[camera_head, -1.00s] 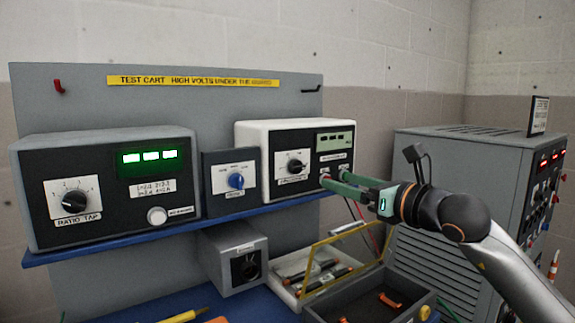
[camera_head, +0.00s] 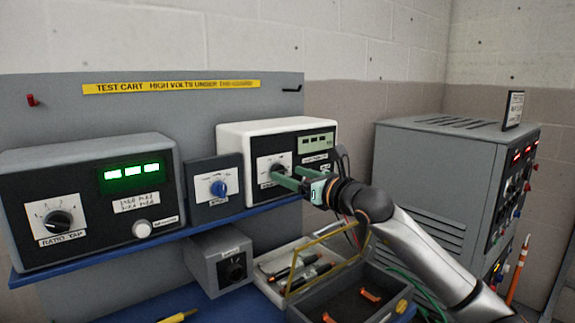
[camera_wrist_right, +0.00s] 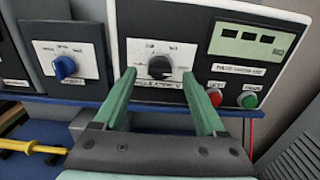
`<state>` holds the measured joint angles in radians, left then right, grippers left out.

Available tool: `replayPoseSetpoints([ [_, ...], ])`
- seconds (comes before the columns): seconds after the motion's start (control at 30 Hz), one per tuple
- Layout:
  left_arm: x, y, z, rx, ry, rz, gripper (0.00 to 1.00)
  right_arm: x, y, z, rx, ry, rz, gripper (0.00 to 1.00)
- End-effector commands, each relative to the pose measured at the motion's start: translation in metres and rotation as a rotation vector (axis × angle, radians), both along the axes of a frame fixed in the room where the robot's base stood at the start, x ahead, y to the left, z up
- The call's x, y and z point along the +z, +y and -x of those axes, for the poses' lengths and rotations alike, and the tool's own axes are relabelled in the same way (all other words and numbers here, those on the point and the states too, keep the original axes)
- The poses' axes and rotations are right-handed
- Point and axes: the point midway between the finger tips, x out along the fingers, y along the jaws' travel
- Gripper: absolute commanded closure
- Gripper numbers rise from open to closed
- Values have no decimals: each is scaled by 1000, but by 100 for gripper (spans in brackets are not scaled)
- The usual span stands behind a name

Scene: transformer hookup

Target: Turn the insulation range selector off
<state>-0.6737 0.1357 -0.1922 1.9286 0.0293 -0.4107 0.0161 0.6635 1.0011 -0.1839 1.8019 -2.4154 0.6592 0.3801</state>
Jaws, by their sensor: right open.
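The insulation tester is a white box with a black front (camera_head: 231,136) on the blue shelf. Its selector is a black knob (camera_head: 278,170) on a white plate, which also shows in the right wrist view (camera_wrist_right: 160,67). The marks around the knob are too blurred to read. My right gripper (camera_head: 274,176) is open, its green fingers pointing at the tester's front. In the right wrist view the two fingertips (camera_wrist_right: 160,75) stand apart on either side of the knob, which sits between them and slightly beyond. I cannot tell whether either finger touches it. My left gripper is not in view.
A blue-knobbed switch box (camera_head: 201,190) stands to the left, then the ratio tap unit (camera_head: 120,205) with a lit green display. Red (camera_wrist_right: 215,97) and green (camera_wrist_right: 249,100) terminals sit right of the selector. An open case (camera_head: 300,312) lies below my arm.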

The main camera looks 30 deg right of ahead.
Motion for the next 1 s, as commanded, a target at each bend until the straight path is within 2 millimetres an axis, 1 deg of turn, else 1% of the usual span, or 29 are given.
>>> replayPoseSetpoints([
  [0.03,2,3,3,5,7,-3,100,3,0,-6,-1,-2,-3,27],
  [0.1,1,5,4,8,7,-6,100,2,0,-12,-1,-1,-1,27],
  [0.2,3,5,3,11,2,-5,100,1,1,-18,0,0,-1,27],
  [0.53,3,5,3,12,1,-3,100,0,1,-20,0,-1,0,28],
  [1.0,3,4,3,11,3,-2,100,0,1,-19,0,0,0,81],
])
